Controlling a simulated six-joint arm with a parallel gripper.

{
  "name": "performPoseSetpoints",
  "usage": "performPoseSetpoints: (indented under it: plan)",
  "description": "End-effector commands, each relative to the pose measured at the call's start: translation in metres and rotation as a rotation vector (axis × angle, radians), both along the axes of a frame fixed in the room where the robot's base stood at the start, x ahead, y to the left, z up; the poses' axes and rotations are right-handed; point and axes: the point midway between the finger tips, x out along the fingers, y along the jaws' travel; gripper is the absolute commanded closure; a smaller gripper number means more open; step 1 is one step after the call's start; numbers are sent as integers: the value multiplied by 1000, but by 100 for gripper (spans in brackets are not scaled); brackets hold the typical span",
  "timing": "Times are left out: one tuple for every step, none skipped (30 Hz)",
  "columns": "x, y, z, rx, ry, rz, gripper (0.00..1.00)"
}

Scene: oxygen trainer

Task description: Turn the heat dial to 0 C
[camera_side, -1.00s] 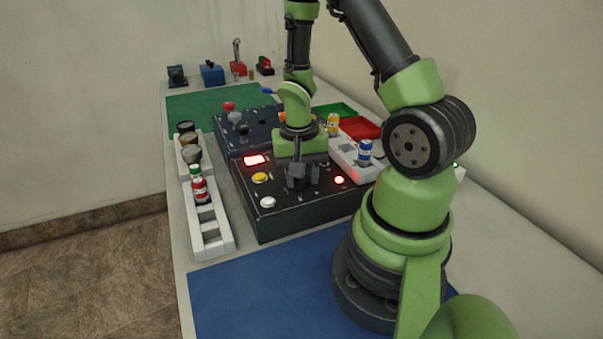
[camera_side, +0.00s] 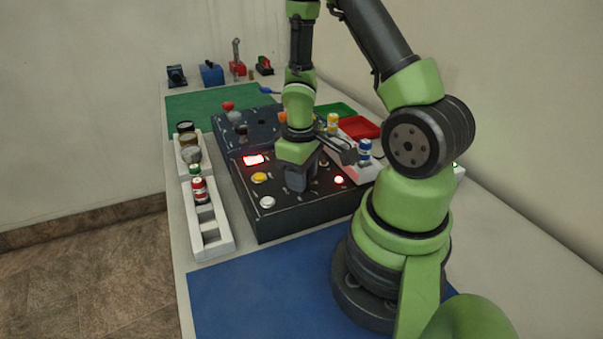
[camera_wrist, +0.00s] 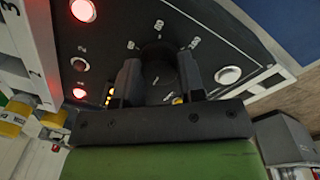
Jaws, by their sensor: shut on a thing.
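My gripper (camera_side: 297,183) points down at the black control panel (camera_side: 262,222) in the side view, where its fingers hide the heat dial. In the wrist view my gripper (camera_wrist: 160,82) has a finger on each side of the dark round heat dial (camera_wrist: 157,52) and is shut on it. Small white scale marks and numbers ring the dial on the panel face. They are too small and blurred to read surely, and the dial's pointer cannot be made out, so its setting cannot be told.
A white rack (camera_side: 217,241) stands left. A blue-labelled bottle (camera_side: 364,150) stands close on the right. The blue mat (camera_side: 260,290) in front is bare.

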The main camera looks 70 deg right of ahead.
Motion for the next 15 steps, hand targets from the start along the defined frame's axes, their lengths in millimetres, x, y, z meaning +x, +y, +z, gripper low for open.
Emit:
performPoseSetpoints:
  plan:
    - [0, 0, 0, 0, 0, 44, 87]
    - [0, 0, 0, 0, 0, 70, 87]
    - [0, 0, 0, 0, 0, 105, 87]
    - [0, 0, 0, 0, 0, 131, 87]
    - [0, 0, 0, 0, -1, 155, 87]
    - [0, 0, 0, 0, 0, 187, 87]
    - [0, 0, 0, 0, 0, 210, 87]
    - [0, 0, 0, 0, -1, 230, 87]
    - [0, 0, 0, 0, -1, 259, 87]
    - [0, 0, 0, 0, -1, 278, 87]
    - [0, 0, 0, 0, 0, 296, 87]
    - [0, 0, 0, 0, 0, 318, 87]
    - [0, 0, 0, 0, -1, 334, 87]
    - [0, 0, 0, -1, -1, 350, 87]
    - [0, 0, 0, -1, 0, 367, 87]
